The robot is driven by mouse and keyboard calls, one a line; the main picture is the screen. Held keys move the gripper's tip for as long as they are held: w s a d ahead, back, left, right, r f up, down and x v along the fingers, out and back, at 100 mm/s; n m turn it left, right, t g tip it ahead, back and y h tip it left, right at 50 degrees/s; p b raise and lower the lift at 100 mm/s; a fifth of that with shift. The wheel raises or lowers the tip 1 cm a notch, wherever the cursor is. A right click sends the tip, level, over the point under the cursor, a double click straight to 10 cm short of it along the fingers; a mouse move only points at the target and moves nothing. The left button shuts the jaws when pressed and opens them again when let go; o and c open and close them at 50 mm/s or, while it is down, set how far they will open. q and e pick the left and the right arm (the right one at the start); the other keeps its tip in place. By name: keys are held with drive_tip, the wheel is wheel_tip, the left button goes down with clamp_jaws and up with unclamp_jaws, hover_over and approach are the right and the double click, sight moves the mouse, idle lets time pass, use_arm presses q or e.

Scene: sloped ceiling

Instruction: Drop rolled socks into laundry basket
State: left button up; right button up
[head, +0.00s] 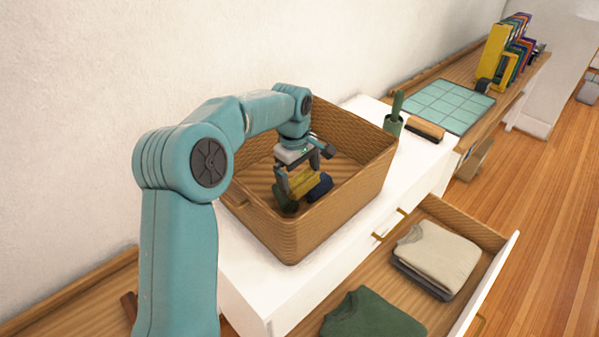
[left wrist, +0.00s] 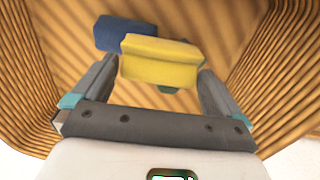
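The woven laundry basket (head: 325,220) stands on the white dresser top. My left gripper (head: 300,178) reaches down inside it. Its two fingers (left wrist: 158,68) are wide apart, with a yellow rolled sock (head: 305,184) spanning between their tips; it also shows in the left wrist view (left wrist: 160,63). The fingers appear to touch both its ends. A dark blue rolled sock (head: 321,187) lies in the basket beside it, partly behind the yellow one in the left wrist view (left wrist: 122,34). A dark green piece (head: 287,201) shows low near one fingertip. My right gripper is out of view.
An open drawer holds a folded beige garment (head: 440,254) and a green garment (head: 370,318). Beyond are a tiled mat (head: 447,105) and books (head: 505,55). The wall is close behind.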

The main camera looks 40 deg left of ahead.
sight(295, 178)
use_arm(q)
drive_tip(key=shift+s+a+r, duration=0.1)
drive_tip(key=shift+s+r, duration=0.05)
drive_tip(key=shift+s, duration=0.05)
wheel_tip(295, 178, up, 12)
drive_tip(key=s, duration=0.1)
drive_tip(key=shift+s, duration=0.15)
idle(0.4)
